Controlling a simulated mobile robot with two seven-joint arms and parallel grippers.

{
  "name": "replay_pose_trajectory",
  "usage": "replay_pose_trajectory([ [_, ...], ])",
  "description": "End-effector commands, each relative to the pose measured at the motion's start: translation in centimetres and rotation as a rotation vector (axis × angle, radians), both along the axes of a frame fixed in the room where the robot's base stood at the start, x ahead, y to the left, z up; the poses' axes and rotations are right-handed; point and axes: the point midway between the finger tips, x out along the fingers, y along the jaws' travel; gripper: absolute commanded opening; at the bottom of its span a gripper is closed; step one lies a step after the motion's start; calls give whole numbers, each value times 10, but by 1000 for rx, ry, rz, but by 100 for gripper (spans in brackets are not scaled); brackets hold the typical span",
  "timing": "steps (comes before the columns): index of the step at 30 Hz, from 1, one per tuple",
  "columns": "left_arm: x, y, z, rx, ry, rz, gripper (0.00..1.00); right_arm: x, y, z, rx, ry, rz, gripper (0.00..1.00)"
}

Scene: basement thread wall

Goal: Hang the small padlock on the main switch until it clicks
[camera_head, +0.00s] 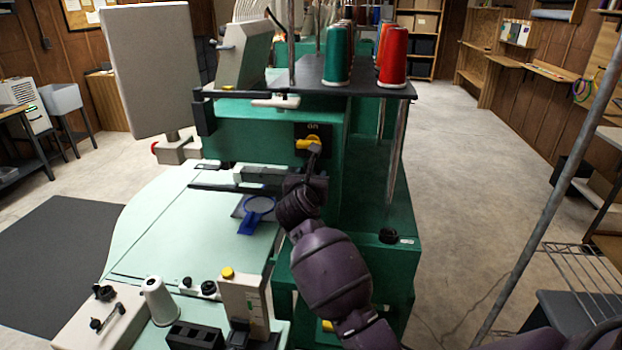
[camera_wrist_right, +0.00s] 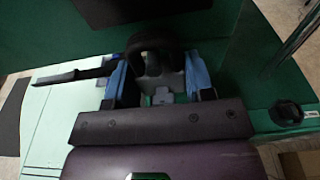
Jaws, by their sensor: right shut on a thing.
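The main switch (camera_head: 309,143) is a yellow handle on a black plate marked "on", on the green machine's front. My right gripper (camera_head: 314,158) is just below the handle, its fingers mostly hidden behind my wrist. In the right wrist view my right gripper (camera_wrist_right: 157,82) has its blue-padded fingers on both sides of the small padlock (camera_wrist_right: 152,44). The padlock's dark, rounded loop points up, away from the palm. A black plate (camera_wrist_right: 140,10) lies beyond the loop, with a gap visible between them in the picture. I cannot tell whether the padlock touches the switch. My left gripper is not in view.
A dark bar (camera_wrist_right: 70,77) lies left of the fingers. Thread cones (camera_head: 393,58) stand above. A thin metal rod (camera_head: 397,150) rises right of the switch.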

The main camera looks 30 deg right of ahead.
Motion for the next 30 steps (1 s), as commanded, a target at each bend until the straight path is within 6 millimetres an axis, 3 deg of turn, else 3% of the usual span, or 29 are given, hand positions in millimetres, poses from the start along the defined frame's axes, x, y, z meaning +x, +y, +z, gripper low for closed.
replay_pose_trajectory([
  [28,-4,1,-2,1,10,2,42,1,-1,-5,1,1,0,22],
  [29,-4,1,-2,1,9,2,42,1,-1,-5,1,1,0,52],
  [30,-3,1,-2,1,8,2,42,1,-1,-5,1,1,0,58],
])
